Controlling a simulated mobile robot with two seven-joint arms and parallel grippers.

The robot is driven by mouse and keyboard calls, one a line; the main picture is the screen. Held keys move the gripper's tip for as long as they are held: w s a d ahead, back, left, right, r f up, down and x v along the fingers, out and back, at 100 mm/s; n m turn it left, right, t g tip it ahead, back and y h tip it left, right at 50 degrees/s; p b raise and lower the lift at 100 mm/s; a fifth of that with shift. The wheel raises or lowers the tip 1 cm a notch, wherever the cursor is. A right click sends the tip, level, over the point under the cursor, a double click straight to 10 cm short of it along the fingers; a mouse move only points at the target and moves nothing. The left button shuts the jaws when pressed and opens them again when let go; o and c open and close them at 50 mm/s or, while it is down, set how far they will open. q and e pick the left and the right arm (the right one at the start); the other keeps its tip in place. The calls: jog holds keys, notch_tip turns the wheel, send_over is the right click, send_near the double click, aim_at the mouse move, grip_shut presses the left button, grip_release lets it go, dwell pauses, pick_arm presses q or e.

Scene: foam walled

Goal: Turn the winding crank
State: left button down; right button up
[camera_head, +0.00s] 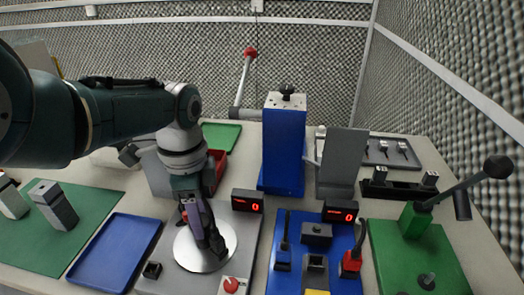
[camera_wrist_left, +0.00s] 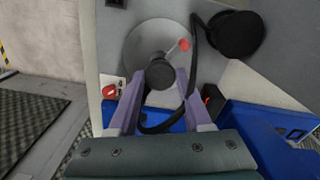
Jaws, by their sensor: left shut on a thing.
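The winding station has a round silver disc (camera_head: 190,255) on a grey base plate; the disc also shows in the wrist view (camera_wrist_left: 138,42). A black knob (camera_wrist_left: 160,74) stands over the disc, and a small red-tipped part (camera_wrist_left: 184,44) lies beside it. My left gripper (camera_head: 209,239) reaches down over the disc. In the wrist view its purple fingers (camera_wrist_left: 157,84) are closed around the black knob. The fingers hide part of the knob and disc in the head view. A display reading 0 (camera_head: 247,201) stands behind the disc. My right gripper is not in view.
A red knob (camera_head: 231,285) sits at the station's front. A blue tray (camera_head: 115,252) lies to the left. A blue panel with levers (camera_head: 288,222) and a green base with a long black-ended lever (camera_head: 418,222) stand to the right. A tall blue column (camera_head: 283,150) stands behind.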

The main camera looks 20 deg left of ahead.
pick_arm(q)
jog(key=shift+m, duration=2.4)
jog(key=shift+m+b, duration=0.3)
jog(key=shift+m, duration=1.8)
jog(key=shift+m+b, duration=0.3)
jog(key=shift+m, duration=2.1)
jog(key=shift+m+b, duration=0.35)
jog(key=shift+m, duration=1.55)
jog(key=shift+m, duration=0.4)
jog(key=shift+c, duration=1.7)
grip_release()
